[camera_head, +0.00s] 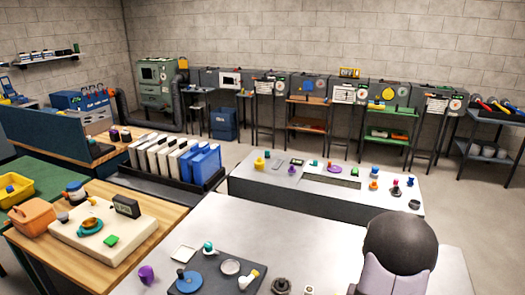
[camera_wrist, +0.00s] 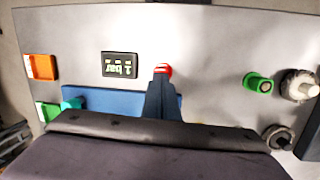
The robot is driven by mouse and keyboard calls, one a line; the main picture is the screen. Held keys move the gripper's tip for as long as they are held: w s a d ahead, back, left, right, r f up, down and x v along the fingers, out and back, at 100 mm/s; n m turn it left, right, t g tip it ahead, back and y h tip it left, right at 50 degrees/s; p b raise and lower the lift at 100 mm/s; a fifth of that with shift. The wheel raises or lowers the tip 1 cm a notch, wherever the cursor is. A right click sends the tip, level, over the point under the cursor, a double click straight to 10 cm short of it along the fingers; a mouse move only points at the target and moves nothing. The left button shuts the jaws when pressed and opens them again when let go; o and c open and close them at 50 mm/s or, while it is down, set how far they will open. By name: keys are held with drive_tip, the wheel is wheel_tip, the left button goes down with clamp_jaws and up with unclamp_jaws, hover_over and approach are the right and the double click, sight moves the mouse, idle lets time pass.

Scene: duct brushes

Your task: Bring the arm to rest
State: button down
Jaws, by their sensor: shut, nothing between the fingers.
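My gripper (camera_wrist: 162,88) shows in the wrist view with its fingers shut together and nothing between them. It points at a light grey surface (camera_wrist: 210,60). A small red round thing (camera_wrist: 163,70) shows just beyond the fingertips; I cannot tell whether they touch it. In the head view my arm stands at the lower right over the near light grey table (camera_head: 330,240), and its dark rounded part hides the gripper.
The wrist view shows a blue plate (camera_wrist: 100,98), a "1 bar" display (camera_wrist: 120,65), an orange block (camera_wrist: 41,67) and a green knob (camera_wrist: 257,84). In the head view a dark plate (camera_head: 209,275) bears small parts, and a white-topped bench (camera_head: 260,184) stands behind.

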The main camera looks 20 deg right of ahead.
drive_tip(key=w+a+r+n+t, duration=0.1)
drive_tip(key=a+r+n, duration=0.2)
drive_tip(key=a, duration=0.7)
drive_tip(key=a+r+n, duration=0.2)
drive_tip(key=a+n, duration=0.2)
drive_tip(key=a, duration=0.5)
drive_tip(key=w+a+r+n+t, duration=0.1)
drive_tip(key=a+r+n, duration=0.2)
drive_tip(key=a, duration=0.7)
wheel_tip(320, 180, up, 12)
drive_tip(key=p, duration=1.2)
drive_tip(key=s+a+f+y+b, duration=0.1)
drive_tip(key=a+f+b, duration=0.1)
drive_tip(key=f+b, duration=2.1)
drive_tip(key=a+f+b, duration=0.2)
drive_tip(key=f+b, duration=2)
drive_tip(key=b, duration=0.2)
drive_tip(key=d+f+b, duration=0.2)
drive_tip(key=f+b, duration=1.3)
drive_tip(key=f, duration=0.1)
drive_tip(key=w+d+f+h+b, duration=0.1)
drive_tip(key=d+f+b, duration=0.1)
drive_tip(key=f+b, duration=1.3)
drive_tip(key=shift+f, duration=0.65)
